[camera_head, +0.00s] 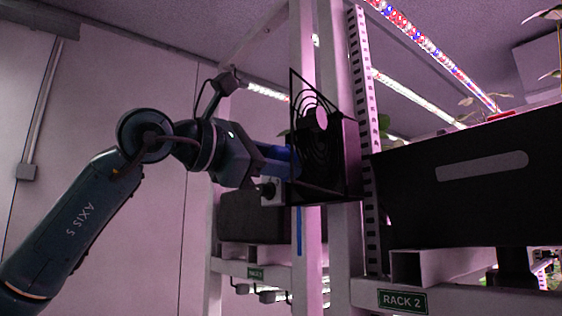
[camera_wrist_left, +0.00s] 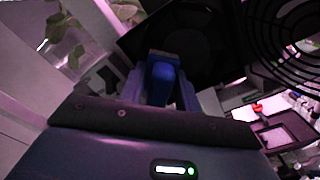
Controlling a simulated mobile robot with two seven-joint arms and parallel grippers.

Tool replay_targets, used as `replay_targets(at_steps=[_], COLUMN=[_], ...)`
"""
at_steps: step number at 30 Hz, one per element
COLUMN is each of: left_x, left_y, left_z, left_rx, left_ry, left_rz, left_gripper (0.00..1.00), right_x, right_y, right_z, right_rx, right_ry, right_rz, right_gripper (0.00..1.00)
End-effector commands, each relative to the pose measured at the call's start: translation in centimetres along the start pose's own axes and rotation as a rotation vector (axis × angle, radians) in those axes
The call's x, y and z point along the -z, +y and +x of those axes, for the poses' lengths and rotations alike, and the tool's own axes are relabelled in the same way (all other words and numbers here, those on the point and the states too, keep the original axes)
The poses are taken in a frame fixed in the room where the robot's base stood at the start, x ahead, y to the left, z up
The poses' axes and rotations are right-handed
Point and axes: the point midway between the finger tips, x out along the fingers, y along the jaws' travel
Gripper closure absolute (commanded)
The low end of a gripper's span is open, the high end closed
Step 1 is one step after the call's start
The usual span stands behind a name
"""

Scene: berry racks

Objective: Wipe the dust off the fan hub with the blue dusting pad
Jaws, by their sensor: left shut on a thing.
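My left gripper (camera_head: 284,160) comes in from the left, close to the left side of the black fan (camera_head: 325,155) on the rack post. In the left wrist view the gripper (camera_wrist_left: 160,88) is shut on the blue dusting pad (camera_wrist_left: 161,78), which sits between its fingers. A dark housing lies just beyond the pad; I cannot tell whether they touch. A pale round disc, seemingly the fan hub (camera_head: 321,118), shows among the curved guard wires in the head view. Dust on it cannot be made out. The fan's wire guard (camera_wrist_left: 285,40) also shows in the wrist view. My right gripper is out of view.
A white upright (camera_head: 301,230) and a slotted post (camera_head: 362,110) stand around the fan. A black rack bin (camera_head: 470,190) is at the right, above the RACK 2 sign (camera_head: 402,301). A small white box (camera_head: 271,191) sits just below my gripper.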

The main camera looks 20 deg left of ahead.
Motion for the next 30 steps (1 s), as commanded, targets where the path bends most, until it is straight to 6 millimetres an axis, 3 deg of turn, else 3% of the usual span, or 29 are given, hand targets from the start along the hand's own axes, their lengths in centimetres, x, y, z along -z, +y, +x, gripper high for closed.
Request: replay_targets(at_steps=[15,30], left_x=[0.0,0.0], left_y=[0.0,0.0], left_z=[-5.1,-6.1], left_rx=[-0.003,-0.003], left_ry=[-0.001,-0.002], left_rz=[0.001,0.001], left_gripper=[0.86,0.86], right_x=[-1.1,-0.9], right_y=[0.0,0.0], right_z=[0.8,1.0], right_rx=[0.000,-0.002], right_ry=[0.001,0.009], right_rz=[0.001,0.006], right_gripper=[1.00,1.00])
